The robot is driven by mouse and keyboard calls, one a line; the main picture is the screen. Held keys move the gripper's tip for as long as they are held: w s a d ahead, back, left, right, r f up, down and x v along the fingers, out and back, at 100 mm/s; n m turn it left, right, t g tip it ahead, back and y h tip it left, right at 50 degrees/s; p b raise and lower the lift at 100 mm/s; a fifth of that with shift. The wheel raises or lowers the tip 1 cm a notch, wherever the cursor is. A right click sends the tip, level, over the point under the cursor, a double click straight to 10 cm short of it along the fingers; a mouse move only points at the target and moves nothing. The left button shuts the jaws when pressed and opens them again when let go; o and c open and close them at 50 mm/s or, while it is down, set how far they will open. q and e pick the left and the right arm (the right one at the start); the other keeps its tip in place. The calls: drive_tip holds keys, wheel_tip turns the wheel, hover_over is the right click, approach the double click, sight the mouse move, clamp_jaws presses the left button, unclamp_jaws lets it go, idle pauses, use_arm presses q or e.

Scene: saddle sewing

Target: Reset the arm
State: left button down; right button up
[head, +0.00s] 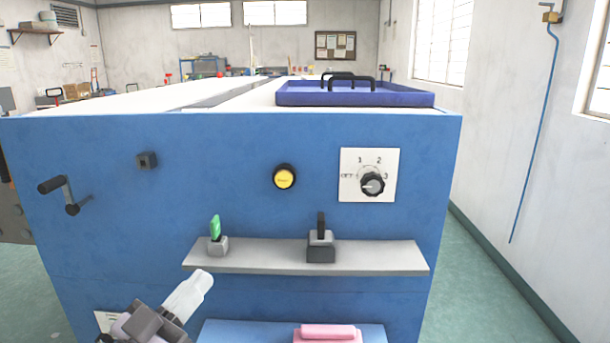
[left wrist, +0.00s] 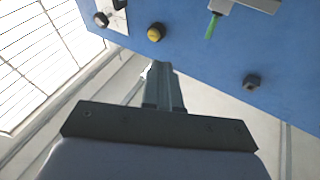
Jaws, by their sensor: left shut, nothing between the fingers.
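My left gripper (head: 203,278) is low at the left of the head view, in front of the blue machine front (head: 240,215) and just below the left part of the grey shelf. Its pale fingers are together, with nothing held. In the left wrist view the shut fingers (left wrist: 160,70) point toward the blue panel, which looks turned over there. My right gripper is in neither view.
The shelf (head: 270,262) bears a green lever (head: 215,229) and a black lever (head: 321,240). Above are a yellow button (head: 284,177), a dial (head: 371,183) and, at left, a crank (head: 62,193). A blue tray (head: 355,99) lies on top. Open floor (head: 490,290) is at right.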

use_arm(q)
drive_tip(key=s+a+f+n+g+y, duration=0.1)
drive_tip(key=s+f+n+g+y, duration=0.15)
drive_tip(key=f, duration=0.75)
drive_tip(key=s+a+f+n+g+y, duration=0.15)
drive_tip(key=s+f+y, duration=0.25)
drive_tip(key=f, duration=0.6)
drive_tip(key=s+a+f+g+y+p, duration=0.1)
drive_tip(key=s+f+g, duration=0.3)
drive_tip(key=s+f, duration=0.7)
wheel_tip(320, 180, down, 2)
drive_tip(key=shift+s+a+f+n+y, duration=0.1)
drive_tip(key=shift+s+a+n+y, duration=0.25)
drive_tip(key=shift+s+a, duration=0.1)
drive_tip(key=shift+w, duration=0.1)
